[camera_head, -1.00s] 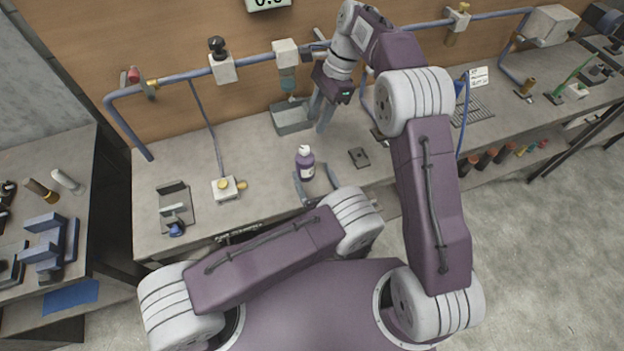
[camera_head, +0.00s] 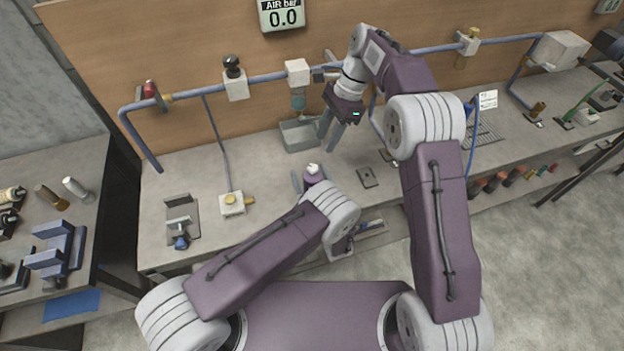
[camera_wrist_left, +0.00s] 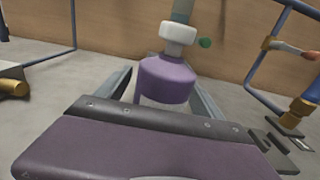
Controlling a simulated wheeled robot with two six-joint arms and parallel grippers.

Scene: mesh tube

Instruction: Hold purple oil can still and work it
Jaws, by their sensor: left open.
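The purple oil can (camera_head: 313,176) stands upright on the bench, with a white cap on top. In the left wrist view the purple can (camera_wrist_left: 165,80) is close ahead, its lower part hidden by my gripper body. My left gripper (camera_head: 311,183) is open, with one finger on each side of the can. In the left wrist view a gap shows between the can and at least the right finger of the gripper (camera_wrist_left: 162,88). My right gripper (camera_head: 331,137) points down above the bench, behind and right of the can, with its fingers apart and nothing between them.
A grey tray (camera_head: 300,136) sits behind the can, left of my right gripper. A small dark plate (camera_head: 367,177) lies right of the can. A white valve block (camera_head: 232,204) and a clamp stand (camera_head: 181,222) are to the left. A blue pipe (camera_head: 200,87) runs along the back wall.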

